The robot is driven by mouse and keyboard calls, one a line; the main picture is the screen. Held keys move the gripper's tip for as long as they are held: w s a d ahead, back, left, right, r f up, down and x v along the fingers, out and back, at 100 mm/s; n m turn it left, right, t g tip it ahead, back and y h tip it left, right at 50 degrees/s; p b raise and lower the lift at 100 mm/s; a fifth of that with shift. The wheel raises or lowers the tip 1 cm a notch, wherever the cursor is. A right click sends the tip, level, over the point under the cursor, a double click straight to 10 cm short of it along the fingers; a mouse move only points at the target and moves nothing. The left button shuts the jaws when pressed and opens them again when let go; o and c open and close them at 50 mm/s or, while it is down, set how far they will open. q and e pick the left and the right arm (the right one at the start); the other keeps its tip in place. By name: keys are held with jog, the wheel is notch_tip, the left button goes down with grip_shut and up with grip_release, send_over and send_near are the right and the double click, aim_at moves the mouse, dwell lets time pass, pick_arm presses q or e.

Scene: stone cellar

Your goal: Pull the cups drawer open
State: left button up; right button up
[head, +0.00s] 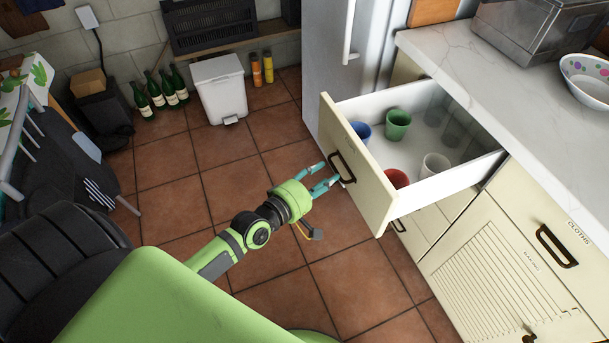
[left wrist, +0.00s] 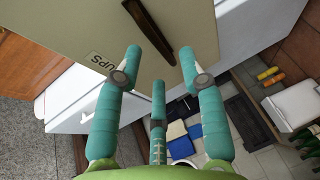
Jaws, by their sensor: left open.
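The cups drawer (head: 357,174) stands pulled out from the counter, its white inside showing. In it stand a green cup (head: 397,124), a blue cup (head: 361,131), a red cup (head: 396,179) and a white cup (head: 435,165). Its dark handle (head: 342,167) is on the cream front; the handle also shows in the left wrist view (left wrist: 150,27), near a label ending in "UPS". My left gripper (head: 329,175) is open at the handle. In the left wrist view its teal fingers (left wrist: 160,68) are spread below the handle; I cannot tell whether they touch it. My right gripper is not in view.
A cloths drawer (head: 574,232) is shut at the right. The worktop (head: 450,57) carries a metal appliance (head: 527,32) and a bowl (head: 590,80). A white bin (head: 220,88) and several bottles (head: 160,92) stand at the back. The tiled floor before the drawer is clear.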

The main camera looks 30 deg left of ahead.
pick_arm(q)
jog(key=v, duration=0.8)
jog(key=shift+s, duration=0.2)
jog(key=s+a+f+m+g+y+p, duration=0.1)
jog(key=s+a+f+m+g+y, duration=0.2)
jog(key=f, duration=0.9)
jog(key=s+f+m+g, duration=0.35)
jog(key=s+f, duration=0.25)
jog(key=f, duration=0.7)
jog(key=s+d+f+m+g, duration=0.1)
jog(key=s+f+m+g, duration=0.3)
jog(key=s+f, duration=0.3)
jog(key=s+d+f+m+g+y+p, duration=0.1)
jog(key=s+f+m+g, duration=0.3)
jog(key=s, duration=1.2)
notch_tip(320, 180, down, 4)
jog(key=shift+s+d+r+m, duration=0.15)
jog(key=shift+d+m, duration=0.2)
jog(key=shift+m, duration=0.8)
